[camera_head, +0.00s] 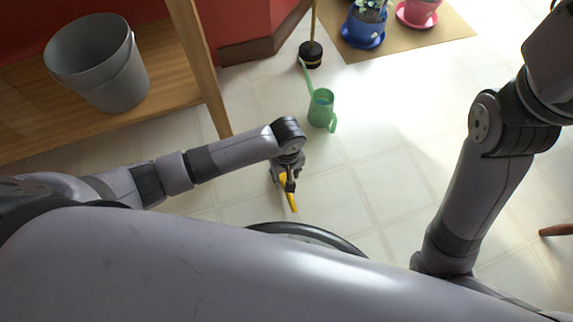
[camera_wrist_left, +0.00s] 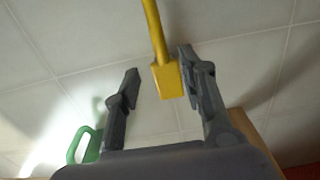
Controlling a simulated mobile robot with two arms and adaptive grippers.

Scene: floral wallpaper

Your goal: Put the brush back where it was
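A yellow piece (camera_head: 292,202) with a narrow shaft shows just below my left gripper (camera_head: 289,183) in the head view. It looks like part of the brush, but I see no bristles. In the left wrist view, its yellow block end (camera_wrist_left: 167,80) and thin shaft show between the fingers of my left gripper (camera_wrist_left: 158,70). The fingers are apart. The block lies close to the right finger, with a clear gap to the left finger; I cannot tell if it touches. My right gripper is out of view; only my right arm shows.
A green watering can (camera_head: 322,108) stands on the pale tiled floor behind my left gripper. A grey bucket (camera_head: 97,65) sits on a wooden shelf (camera_head: 165,75) at left. A black round base with a stick (camera_head: 311,55), a blue pot (camera_head: 363,28) and a pink pot (camera_head: 418,12) are farther back.

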